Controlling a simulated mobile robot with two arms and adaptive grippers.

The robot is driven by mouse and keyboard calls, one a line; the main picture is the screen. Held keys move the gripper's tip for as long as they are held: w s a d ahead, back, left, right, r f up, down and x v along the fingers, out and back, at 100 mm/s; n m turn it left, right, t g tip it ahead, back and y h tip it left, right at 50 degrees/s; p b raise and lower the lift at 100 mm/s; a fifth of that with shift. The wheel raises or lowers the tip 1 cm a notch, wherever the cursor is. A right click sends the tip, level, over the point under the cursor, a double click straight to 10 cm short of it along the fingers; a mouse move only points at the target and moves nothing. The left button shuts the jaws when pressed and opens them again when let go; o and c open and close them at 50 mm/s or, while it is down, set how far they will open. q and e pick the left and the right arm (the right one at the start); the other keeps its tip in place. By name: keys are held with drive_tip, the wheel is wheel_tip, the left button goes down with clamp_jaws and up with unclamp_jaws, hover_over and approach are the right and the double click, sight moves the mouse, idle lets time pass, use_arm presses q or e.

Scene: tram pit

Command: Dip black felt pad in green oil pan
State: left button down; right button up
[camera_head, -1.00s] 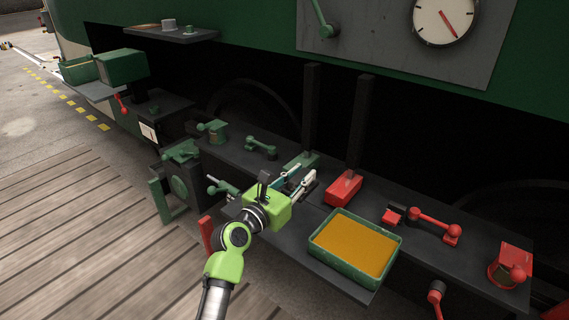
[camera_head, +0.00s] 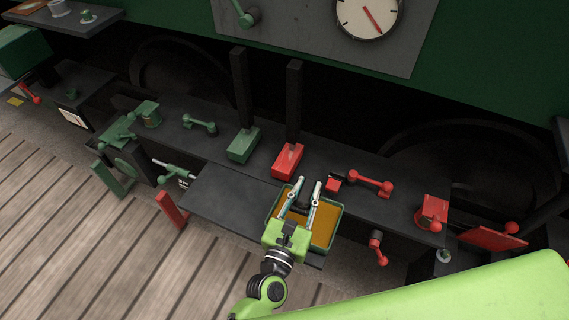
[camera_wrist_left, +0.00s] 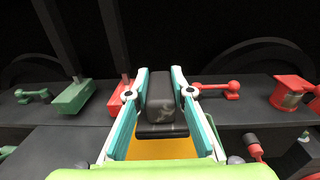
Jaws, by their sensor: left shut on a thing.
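The green oil pan (camera_head: 342,216) holds orange-yellow oil (camera_head: 325,229) and stands at the right end of the dark shelf. My left gripper (camera_head: 308,184) is over the pan in the head view and covers part of it. In the left wrist view its fingers (camera_wrist_left: 160,88) are shut on the black felt pad (camera_wrist_left: 160,97), a dark block with a flat lower part. The oil also shows below the pad in the left wrist view (camera_wrist_left: 165,150). I cannot tell whether the pad touches the oil. My right gripper is not in view.
Behind the pan are a red block with a black post (camera_head: 289,158), a green one (camera_head: 243,146) and a red lever (camera_head: 370,184). A red handle (camera_head: 376,247) is right of the pan. The shelf (camera_head: 228,198) left of the pan is bare.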

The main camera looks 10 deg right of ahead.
use_arm(q)
drive_tip(key=shift+s+d+f, duration=0.1)
drive_tip(key=shift+s, duration=0.15)
drive_tip(key=shift+f+b, duration=0.5)
drive_tip(key=shift+b, duration=0.1)
wheel_tip(320, 180, down, 7)
drive_tip(key=b, duration=0.6)
drive_tip(key=shift+f+b, duration=0.15)
drive_tip(key=shift+b, duration=0.15)
drive_tip(key=shift+f+b, duration=1)
drive_tip(key=shift+b, duration=0.05)
drive_tip(key=shift+r, duration=0.1)
drive_tip(key=shift+r+p, duration=2.1)
drive_tip(key=shift+r, duration=0.4)
wheel_tip(320, 180, up, 5)
drive_tip(key=p, duration=0.4)
